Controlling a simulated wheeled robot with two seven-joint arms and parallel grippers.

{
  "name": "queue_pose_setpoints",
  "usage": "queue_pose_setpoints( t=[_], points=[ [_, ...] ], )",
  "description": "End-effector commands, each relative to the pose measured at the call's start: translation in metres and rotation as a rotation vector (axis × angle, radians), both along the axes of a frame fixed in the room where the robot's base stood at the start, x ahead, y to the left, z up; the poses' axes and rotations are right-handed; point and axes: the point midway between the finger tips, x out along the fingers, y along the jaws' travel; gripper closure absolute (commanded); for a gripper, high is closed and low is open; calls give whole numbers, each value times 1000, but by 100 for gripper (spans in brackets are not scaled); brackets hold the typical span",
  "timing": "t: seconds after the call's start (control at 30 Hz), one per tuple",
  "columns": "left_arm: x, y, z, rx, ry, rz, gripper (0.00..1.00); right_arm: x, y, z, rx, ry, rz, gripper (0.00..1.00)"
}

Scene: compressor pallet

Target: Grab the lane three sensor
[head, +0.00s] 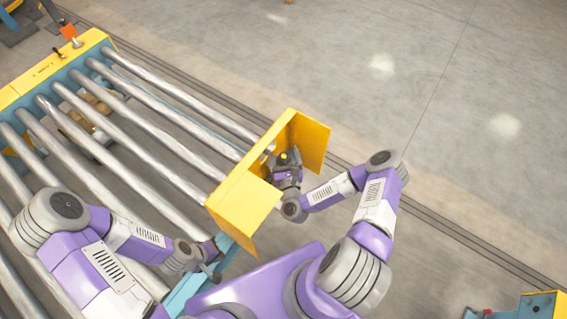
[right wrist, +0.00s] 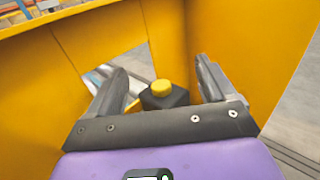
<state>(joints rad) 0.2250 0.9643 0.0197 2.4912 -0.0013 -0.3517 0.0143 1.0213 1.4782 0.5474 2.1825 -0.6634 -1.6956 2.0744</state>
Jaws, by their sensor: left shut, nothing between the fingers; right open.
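A small dark sensor with a round yellow cap (right wrist: 162,93) sits between the spread fingers of my right gripper (right wrist: 165,90) in the right wrist view, with a gap on each side. In the head view the yellow cap (head: 284,156) shows small at the tip of my right gripper (head: 283,160), inside the yellow folded guard (head: 240,197). My right gripper is open. My left gripper (head: 213,270) is shut and empty, low by the blue rail in front of the guard. The lane number is not readable on the sensor.
The guard's yellow walls (right wrist: 218,35) stand close around my right gripper. A conveyor of several steel rollers (head: 130,130) runs to the left, with a yellow-and-blue end frame (head: 50,75).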

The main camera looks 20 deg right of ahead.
Motion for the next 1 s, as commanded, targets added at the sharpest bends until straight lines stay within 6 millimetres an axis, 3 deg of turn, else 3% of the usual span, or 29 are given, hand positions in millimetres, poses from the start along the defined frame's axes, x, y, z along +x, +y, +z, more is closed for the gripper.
queue_pose_setpoints(
  t=[0.1,0.37,0.7,1.0],
  points=[
    [0,0,-3,0,0,0,100,11,-3,0,-1,-1,0,16],
    [0,0,-3,0,-1,0,100,13,-3,0,0,1,0,18],
    [0,0,-3,0,-1,0,100,13,-3,0,1,2,1,70],
    [0,0,-1,0,-1,0,100,13,-2,3,1,1,3,71]
  ],
)
